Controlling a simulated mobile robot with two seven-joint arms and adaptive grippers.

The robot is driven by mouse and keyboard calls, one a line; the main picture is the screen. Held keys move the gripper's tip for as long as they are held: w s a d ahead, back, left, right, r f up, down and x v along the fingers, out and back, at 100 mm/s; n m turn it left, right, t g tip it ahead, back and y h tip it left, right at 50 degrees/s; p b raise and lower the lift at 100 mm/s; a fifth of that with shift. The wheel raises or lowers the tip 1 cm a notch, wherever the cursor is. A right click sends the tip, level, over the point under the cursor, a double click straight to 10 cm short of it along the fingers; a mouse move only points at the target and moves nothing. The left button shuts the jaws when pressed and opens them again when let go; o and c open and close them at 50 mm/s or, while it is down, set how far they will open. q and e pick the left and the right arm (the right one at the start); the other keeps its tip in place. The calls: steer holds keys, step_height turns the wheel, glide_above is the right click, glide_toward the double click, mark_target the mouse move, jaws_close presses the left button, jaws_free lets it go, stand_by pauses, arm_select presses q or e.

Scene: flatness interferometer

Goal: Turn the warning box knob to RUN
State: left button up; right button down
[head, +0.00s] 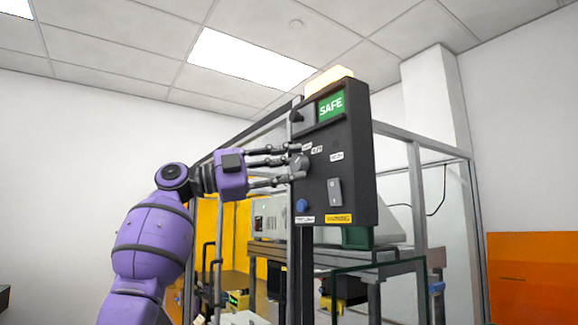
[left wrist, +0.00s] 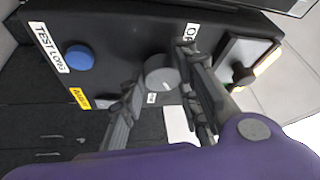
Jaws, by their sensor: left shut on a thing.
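The warning box (head: 345,165) is a dark box on a post, with a lit green SAFE sign (head: 331,106) and a glowing lamp (head: 328,79) on top. Its round grey knob (head: 300,162) sits on the front panel, with small white labels around it. My left gripper (head: 291,164) reaches in from the left and is shut on the knob. In the left wrist view the knob (left wrist: 160,73) shows between the fingers, with a light mark on its face. The labels are too small or partly hidden to read its setting. My right gripper is not in view.
A blue button (head: 302,205) and a grey rocker switch (head: 335,192) are on the same panel, near the fingers. A metal frame (head: 415,190) with glass panels and equipment stands behind. An orange panel (head: 535,275) is at the right.

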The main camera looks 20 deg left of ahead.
arm_select(q)
steer(key=shift+w+d+f, duration=0.1)
steer(key=shift+d+f, duration=0.05)
steer(key=shift+f, duration=0.25)
steer(key=o, duration=0.9)
steer(key=shift+o, duration=0.6)
steer(key=shift+r, duration=0.2)
steer(key=shift+s+a, duration=0.2)
steer(key=shift+a, duration=0.05)
steer(key=v, duration=1.1)
steer(key=shift+a, duration=0.25)
steer(key=shift+s+f, duration=0.1)
